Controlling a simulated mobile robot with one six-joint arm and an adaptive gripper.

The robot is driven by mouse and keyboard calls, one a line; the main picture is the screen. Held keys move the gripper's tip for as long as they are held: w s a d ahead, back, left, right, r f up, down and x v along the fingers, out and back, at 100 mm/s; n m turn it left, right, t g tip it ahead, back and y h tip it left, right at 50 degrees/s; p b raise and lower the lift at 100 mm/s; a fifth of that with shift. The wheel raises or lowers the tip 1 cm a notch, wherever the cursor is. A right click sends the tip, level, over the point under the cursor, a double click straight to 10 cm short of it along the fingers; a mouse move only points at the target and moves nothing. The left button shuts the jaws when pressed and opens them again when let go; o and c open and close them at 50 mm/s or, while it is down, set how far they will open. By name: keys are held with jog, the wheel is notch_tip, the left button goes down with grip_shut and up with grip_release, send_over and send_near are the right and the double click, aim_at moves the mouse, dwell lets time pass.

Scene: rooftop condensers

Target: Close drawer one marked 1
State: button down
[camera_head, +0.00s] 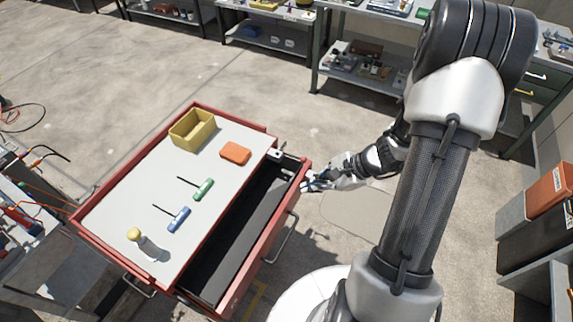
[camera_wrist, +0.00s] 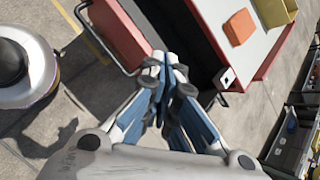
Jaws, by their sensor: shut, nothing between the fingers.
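The red cart (camera_head: 100,196) has a drawer pulled out on its right side, with a dark, empty-looking interior (camera_head: 240,235). The drawer's red front (camera_head: 292,203) carries a metal bar handle (camera_head: 283,240). No number 1 can be read on it. My gripper (camera_head: 308,186) is shut and empty at the far end of the drawer front, on its outer side. In the wrist view, my fingertips (camera_wrist: 162,62) are at the end of the red front (camera_wrist: 122,38), touching or very close; I cannot tell which. The handle also shows there (camera_wrist: 82,16), left of my fingers.
On the cart top are a yellow bin (camera_head: 192,130), an orange block (camera_head: 235,153), green (camera_head: 204,189) and blue (camera_head: 179,219) handled tools and a yellow-topped item (camera_head: 135,235). Workbenches (camera_head: 315,60) stand behind. Orange and black cases (camera_head: 545,205) sit at right. Floor beyond the cart is clear.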

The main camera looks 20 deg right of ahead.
jog(key=s+d+f+m+t+h+p, duration=0.1)
jog(key=s+d+f+m, duration=0.1)
jog(key=d+f+m, duration=0.3)
jog(key=s+d+f+m+t+p, duration=0.1)
jog(key=s+f+m+p, duration=0.2)
jog(key=f, duration=0.5)
jog(key=shift+m, duration=0.4)
jog(key=shift+w+a+r+b+x, duration=0.15)
jog(key=shift+w+r+b+x, duration=0.35)
jog(key=shift+x, duration=1.6)
jog(key=shift+w+a+r+b+x, duration=0.2)
jog(key=shift+b+x, duration=0.55)
jog(key=shift+x, duration=1.3)
jog(key=shift+w+a+r+b+x, duration=0.1)
jog(key=shift+w+r+b+x, duration=0.4)
jog(key=shift+x, duration=1.6)
jog(key=shift+s+f, duration=0.1)
jog(key=shift+s, duration=0.05)
jog(key=w+a+b, duration=0.1)
jog(key=w+a, duration=0.2)
jog(key=w, duration=0.1)
jog(key=w+a+b, duration=0.2)
jog(key=w+a, duration=0.1)
jog(key=w, duration=0.1)
jog(key=w+a+b, duration=0.2)
jog(key=w+a, duration=0.1)
jog(key=w, duration=0.1)
jog(key=shift+w+a, duration=0.1)
jog(key=shift+a, duration=0.25)
jog(key=shift+w, duration=0.1)
